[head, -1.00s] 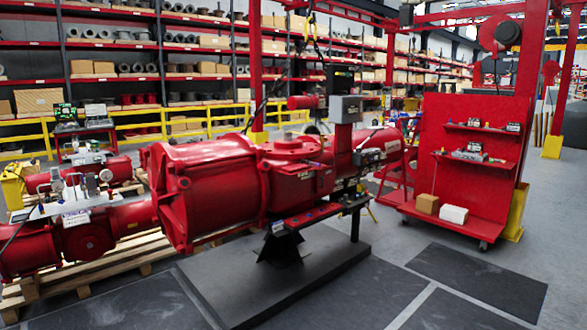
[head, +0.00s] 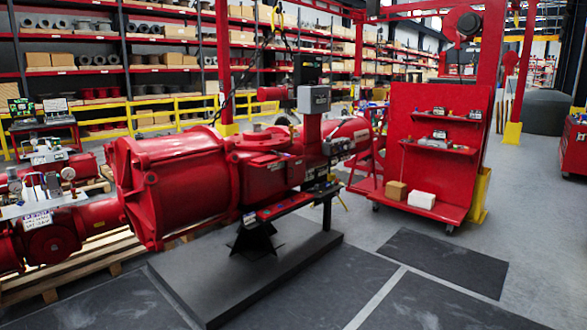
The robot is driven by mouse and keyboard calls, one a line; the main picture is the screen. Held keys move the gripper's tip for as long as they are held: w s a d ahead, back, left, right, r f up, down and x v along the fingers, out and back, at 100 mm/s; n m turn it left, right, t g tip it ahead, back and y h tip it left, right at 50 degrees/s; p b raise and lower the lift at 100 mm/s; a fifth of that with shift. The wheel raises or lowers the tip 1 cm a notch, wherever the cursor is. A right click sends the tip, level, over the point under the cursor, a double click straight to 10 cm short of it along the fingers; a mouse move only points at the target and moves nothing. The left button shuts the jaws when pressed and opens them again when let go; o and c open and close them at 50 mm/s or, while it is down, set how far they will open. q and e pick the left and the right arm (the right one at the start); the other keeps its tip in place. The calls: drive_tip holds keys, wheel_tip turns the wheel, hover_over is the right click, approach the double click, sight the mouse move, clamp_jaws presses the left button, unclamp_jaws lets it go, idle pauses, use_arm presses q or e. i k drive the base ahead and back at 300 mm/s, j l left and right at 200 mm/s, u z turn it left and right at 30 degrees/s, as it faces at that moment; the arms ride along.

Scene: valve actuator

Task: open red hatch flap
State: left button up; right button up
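A large red valve actuator (head: 175,185) lies on its side on a black stand in the middle of the head view. A red boxy housing (head: 268,175) forms its middle, with a grey control box (head: 314,98) above and to the right. I cannot tell which part is the red hatch flap; no open flap shows. Neither of my grippers is in view.
A dark base plate (head: 215,290) carries the stand. A red wheeled cart (head: 437,185) with small shelves and two boxes stands right of the actuator. Another red actuator (head: 50,245) on a wooden pallet is at left. Floor is clear at front right.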

sight(271, 157)
drive_tip(key=i, duration=2.25)
drive_tip(key=i+u, duration=0.1)
drive_tip(key=i, duration=0.45)
drive_tip(key=i+l, duration=0.1)
drive_tip(key=i, duration=0.45)
drive_tip(key=i+u, duration=0.15)
drive_tip(key=i, duration=0.4)
drive_tip(key=i+l, duration=0.2)
drive_tip(key=i, duration=0.35)
drive_tip(key=i+l+u, duration=0.15)
drive_tip(key=i, duration=0.4)
